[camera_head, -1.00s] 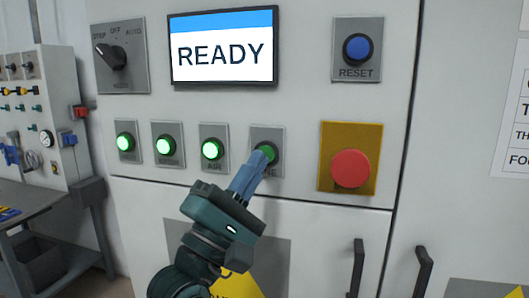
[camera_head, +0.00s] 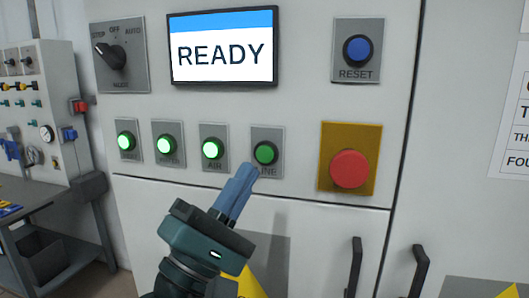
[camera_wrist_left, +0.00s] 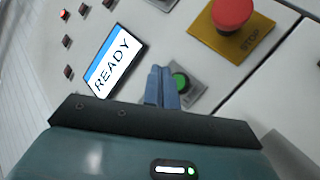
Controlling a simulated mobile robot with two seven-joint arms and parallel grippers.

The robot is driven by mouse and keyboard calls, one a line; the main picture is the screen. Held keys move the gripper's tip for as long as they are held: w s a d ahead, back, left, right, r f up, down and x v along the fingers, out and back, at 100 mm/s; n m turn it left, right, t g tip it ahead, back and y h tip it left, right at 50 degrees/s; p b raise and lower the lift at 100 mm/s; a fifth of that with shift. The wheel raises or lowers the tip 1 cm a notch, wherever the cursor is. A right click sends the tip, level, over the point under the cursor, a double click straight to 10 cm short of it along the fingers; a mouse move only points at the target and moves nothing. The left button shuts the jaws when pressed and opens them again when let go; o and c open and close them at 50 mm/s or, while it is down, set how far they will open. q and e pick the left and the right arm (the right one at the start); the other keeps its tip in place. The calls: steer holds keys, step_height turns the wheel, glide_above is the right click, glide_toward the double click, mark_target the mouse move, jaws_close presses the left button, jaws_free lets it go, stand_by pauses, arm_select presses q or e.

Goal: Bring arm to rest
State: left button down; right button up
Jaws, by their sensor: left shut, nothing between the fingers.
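My left gripper (camera_head: 246,172) is shut and empty, its blue fingers together. In the head view it is in front of the panel, just below and left of the green LINE button (camera_head: 265,153). The button's face is clear of the fingers, and it looks dull green, not brightly lit. In the left wrist view the gripper (camera_wrist_left: 161,72) is next to the green button (camera_wrist_left: 181,82), which is partly hidden behind the fingers. My right gripper is in neither view.
The grey cabinet carries a READY screen (camera_head: 222,47), a mode knob (camera_head: 113,55), a blue RESET button (camera_head: 358,49) and a red stop button (camera_head: 350,169) on yellow. Three lit green buttons, including AIR (camera_head: 213,149), sit left of LINE. Door handles (camera_head: 356,266) stick out below. A workbench (camera_head: 40,190) stands left.

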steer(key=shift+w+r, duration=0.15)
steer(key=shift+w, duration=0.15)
arm_select(q)
steer(key=w+a+f+m+g+y, duration=0.1)
steer(key=a+f+m+y, duration=0.15)
steer(key=f, duration=0.75)
steer(key=a+f+m+g+y, duration=0.15)
steer(key=f+y, duration=0.25)
steer(key=f, duration=0.6)
steer(key=w+a+f+m+g+y, duration=0.15)
steer(key=f+y, duration=0.25)
steer(key=f, duration=0.6)
steer(key=s+a+f+m+g+y, duration=0.2)
steer(key=s+a+f+m+g, duration=0.1)
steer(key=s+f, duration=0.5)
steer(key=s+a+f+m+g+y, duration=0.2)
steer(key=s+a+f+m, duration=0.3)
steer(key=f, duration=0.8)
steer(key=s+m, duration=0.1)
steer(key=s, duration=0.2)
steer(key=shift+a+f+g, duration=0.35)
steer(key=shift+g, duration=0.05)
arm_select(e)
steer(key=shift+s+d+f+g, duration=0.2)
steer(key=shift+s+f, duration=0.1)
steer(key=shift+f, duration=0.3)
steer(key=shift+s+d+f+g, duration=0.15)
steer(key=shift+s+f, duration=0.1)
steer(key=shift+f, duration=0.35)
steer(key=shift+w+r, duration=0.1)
